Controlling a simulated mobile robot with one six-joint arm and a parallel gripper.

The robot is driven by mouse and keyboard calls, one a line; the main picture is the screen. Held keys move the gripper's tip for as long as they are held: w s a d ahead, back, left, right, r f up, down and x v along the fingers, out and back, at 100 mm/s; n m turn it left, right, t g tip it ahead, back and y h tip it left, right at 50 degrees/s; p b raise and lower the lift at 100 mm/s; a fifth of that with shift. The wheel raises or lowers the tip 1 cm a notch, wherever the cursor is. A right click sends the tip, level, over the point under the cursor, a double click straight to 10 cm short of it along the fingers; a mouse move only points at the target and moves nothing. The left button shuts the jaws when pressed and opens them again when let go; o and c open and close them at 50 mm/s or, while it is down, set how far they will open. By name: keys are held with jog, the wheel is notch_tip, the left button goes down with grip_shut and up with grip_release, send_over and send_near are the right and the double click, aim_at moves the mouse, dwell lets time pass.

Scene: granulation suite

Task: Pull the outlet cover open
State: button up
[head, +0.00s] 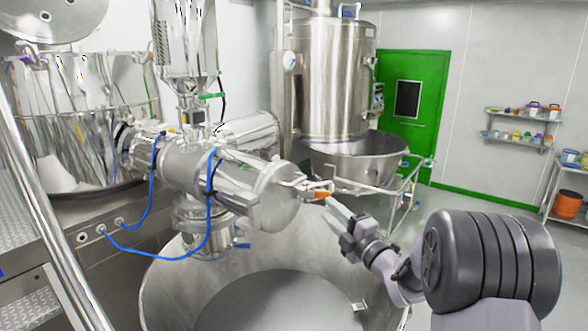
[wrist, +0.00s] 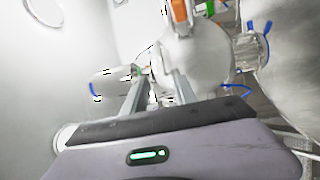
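The outlet cover (head: 277,203) is a round, shiny metal cap on the right end of the horizontal steel housing (head: 205,168). It looks closed against the housing. A latch with an orange handle (head: 322,194) sticks out from its right side. My gripper (head: 331,204) is just below and right of that handle, pointing up and left. In the wrist view my gripper (wrist: 158,78) has its two fingers apart with nothing held between them. There the orange handle (wrist: 180,11) is above and right of the fingertips, and the cover (wrist: 200,60) is behind them.
A large open steel bowl (head: 160,285) stands below the housing. Blue hoses (head: 150,250) loop at its left. Behind are a steel vessel (head: 335,85) with a wide bowl and thin rails (head: 405,185). A green door (head: 410,105) and shelves are further back.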

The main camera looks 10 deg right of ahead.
aim_at(299, 179)
jog(key=p+x, duration=0.4)
jog(key=x, duration=1.2)
jog(key=shift+w+a+f, duration=0.1)
jog(key=shift+w+a, duration=0.05)
jog(key=shift+w, duration=0.05)
jog(key=shift+c, duration=0.4)
grip_shut()
